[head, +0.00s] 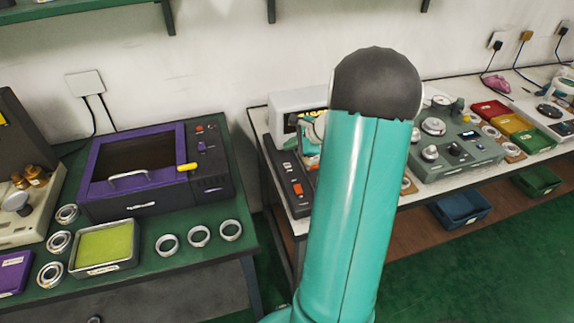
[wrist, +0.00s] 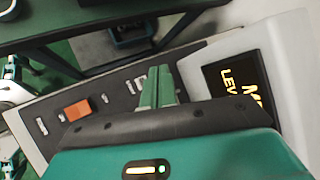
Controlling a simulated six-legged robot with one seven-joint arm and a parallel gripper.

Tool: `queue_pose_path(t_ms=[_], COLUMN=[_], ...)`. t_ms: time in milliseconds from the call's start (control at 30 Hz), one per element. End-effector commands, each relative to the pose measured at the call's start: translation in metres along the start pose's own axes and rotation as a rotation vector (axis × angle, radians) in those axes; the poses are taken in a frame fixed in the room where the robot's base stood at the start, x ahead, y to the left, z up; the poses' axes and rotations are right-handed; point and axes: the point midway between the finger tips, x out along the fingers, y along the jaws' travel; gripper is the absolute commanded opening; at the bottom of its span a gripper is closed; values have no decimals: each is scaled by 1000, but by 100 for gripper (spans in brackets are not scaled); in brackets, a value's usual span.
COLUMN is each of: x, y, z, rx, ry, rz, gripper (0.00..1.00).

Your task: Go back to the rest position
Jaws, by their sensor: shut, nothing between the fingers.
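My gripper (wrist: 158,86) shows in the wrist view with its two green fingers together and nothing between them. It is over a grey and white device with a dark control panel (wrist: 120,100), an orange button (wrist: 77,110) and a lit yellow-lettered display (wrist: 243,85). I cannot tell how far above the panel the fingers are. In the head view my teal arm stands upright in the middle and hides much of that device (head: 290,190); the gripper is mostly hidden behind it.
The left green bench (head: 215,275) holds a purple-framed machine (head: 215,165), several metal rings (head: 198,235) and a tray with a yellow-green pad (head: 104,247). The right bench holds a grey-green instrument (head: 460,150) and coloured trays (head: 515,125). Green floor (head: 480,265) is open at lower right.

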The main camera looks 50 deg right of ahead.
Motion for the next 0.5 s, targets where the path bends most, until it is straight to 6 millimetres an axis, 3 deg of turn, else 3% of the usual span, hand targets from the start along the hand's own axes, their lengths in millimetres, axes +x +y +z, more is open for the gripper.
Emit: queue_pose_path(t_ms=[333,433,500], x=[0,0,-1], y=[0,1,4], z=[2,19,42], rx=[-6,-54,-127], ry=[-1,-4,-8], rz=[2,20,48], gripper=[0,0,0])
